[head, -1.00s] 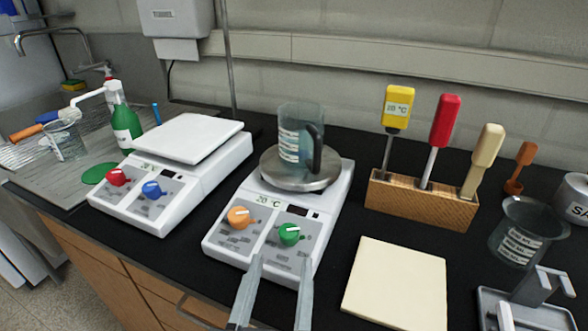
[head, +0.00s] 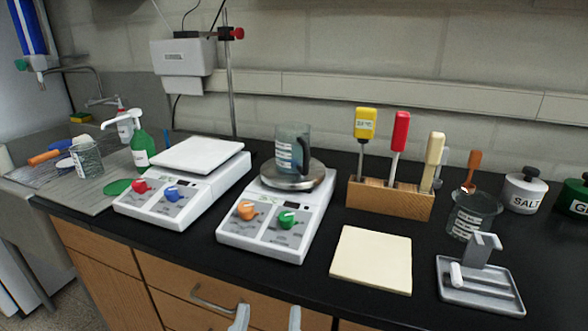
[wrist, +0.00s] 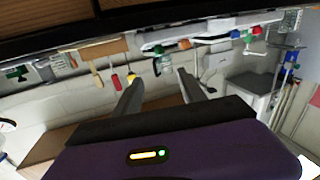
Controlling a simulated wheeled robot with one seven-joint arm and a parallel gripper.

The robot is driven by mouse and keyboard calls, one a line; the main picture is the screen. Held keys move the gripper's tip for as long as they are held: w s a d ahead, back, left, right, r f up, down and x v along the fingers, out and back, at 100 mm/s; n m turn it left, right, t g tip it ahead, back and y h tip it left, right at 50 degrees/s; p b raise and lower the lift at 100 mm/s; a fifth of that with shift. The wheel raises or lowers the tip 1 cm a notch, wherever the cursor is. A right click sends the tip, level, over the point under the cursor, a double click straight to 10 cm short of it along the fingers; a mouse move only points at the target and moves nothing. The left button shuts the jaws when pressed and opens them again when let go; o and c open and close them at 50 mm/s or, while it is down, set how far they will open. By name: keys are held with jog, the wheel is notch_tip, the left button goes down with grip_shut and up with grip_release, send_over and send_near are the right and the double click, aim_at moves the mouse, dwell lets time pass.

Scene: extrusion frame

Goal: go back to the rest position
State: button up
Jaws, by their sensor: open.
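My gripper (head: 268,318) is at the bottom edge of the head view, in front of the bench drawers. Its two fingertips stand apart with nothing between them. In the wrist view my gripper (wrist: 160,82) also shows open and empty, with the bench scene upside down beyond it. It touches nothing that I can see.
On the black bench stand two hot plates, the left bare (head: 185,185) and the right (head: 275,230) bearing a glass beaker (head: 291,150). A wooden block (head: 390,197) holds several tools. A cream pad (head: 371,258) and a grey stand (head: 480,287) lie at right.

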jog(key=s+a+n+y, duration=0.3)
jog(key=a+n+y, duration=0.4)
jog(key=y, duration=0.1)
jog(key=s+d+f+m+g+h+p, duration=0.1)
jog(key=s+d+f+m+h+p, duration=0.1)
jog(key=s+d+f, duration=0.2)
jog(key=s+d+f+m+g+h+p, duration=0.1)
jog(key=s+d+f, duration=0.3)
jog(key=s+d, duration=0.6)
jog(key=s+d+f+m+g+h+p, duration=0.1)
jog(key=s+d+f+m+h+p, duration=0.2)
jog(key=s+d, duration=0.4)
jog(key=d+f, duration=0.1)
jog(key=d, duration=0.8)
jog(key=shift+s+f+m+h, duration=0.2)
jog(key=shift+s+m+h, duration=0.1)
jog(key=shift+m+h, duration=0.1)
